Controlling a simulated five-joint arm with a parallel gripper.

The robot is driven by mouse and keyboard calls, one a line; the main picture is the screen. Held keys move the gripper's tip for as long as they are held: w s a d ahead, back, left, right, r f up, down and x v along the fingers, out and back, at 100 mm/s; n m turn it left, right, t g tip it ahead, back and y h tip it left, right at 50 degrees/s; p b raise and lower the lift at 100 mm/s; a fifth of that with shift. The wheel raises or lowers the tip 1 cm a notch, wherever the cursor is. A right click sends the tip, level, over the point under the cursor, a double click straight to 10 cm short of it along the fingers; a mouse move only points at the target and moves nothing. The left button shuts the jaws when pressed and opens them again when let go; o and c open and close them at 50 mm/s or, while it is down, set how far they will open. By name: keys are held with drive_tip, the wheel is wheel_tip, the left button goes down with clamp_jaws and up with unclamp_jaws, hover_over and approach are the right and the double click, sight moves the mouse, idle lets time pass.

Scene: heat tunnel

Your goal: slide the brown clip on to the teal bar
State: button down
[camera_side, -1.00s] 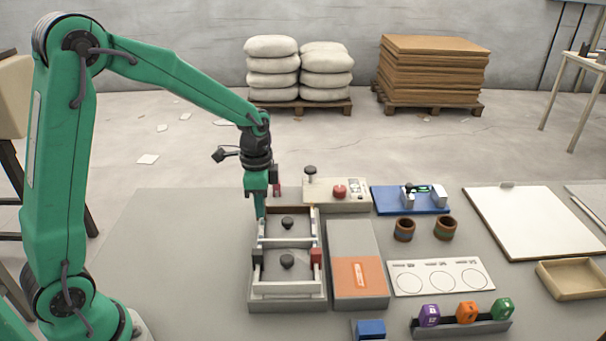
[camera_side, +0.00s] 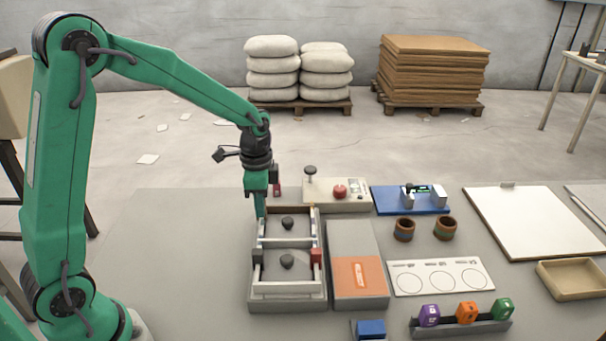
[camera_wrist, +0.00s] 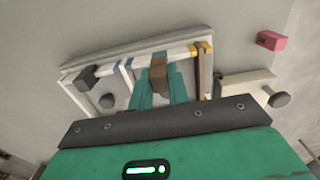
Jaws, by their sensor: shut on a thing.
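My gripper (camera_side: 260,213) reaches down at the back left corner of a pale frame fixture (camera_side: 288,304). In the wrist view its two green fingers (camera_wrist: 159,77) are shut on the brown clip (camera_wrist: 158,68). The clip is over or at a pale rail of the fixture (camera_wrist: 98,60) that carries blue and yellow bands. I cannot tell whether the clip touches the rail. In the side view the clip is hidden by my gripper.
The fixture carries a black block (camera_side: 257,257), a red block (camera_side: 316,258) and black knobs (camera_side: 287,223). A grey box with an orange panel (camera_side: 359,274) stands close on its right. A switch panel (camera_side: 322,196) lies behind. The table to the left is clear.

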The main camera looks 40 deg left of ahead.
drive_tip(key=shift+f, duration=1.45)
idle(0.4)
drive_tip(key=c, duration=1.3)
unclamp_jaws()
drive_tip(key=shift+o, duration=0.2)
drive_tip(key=shift+r, duration=3.9)
drive_tip(key=shift+c, duration=0.2)
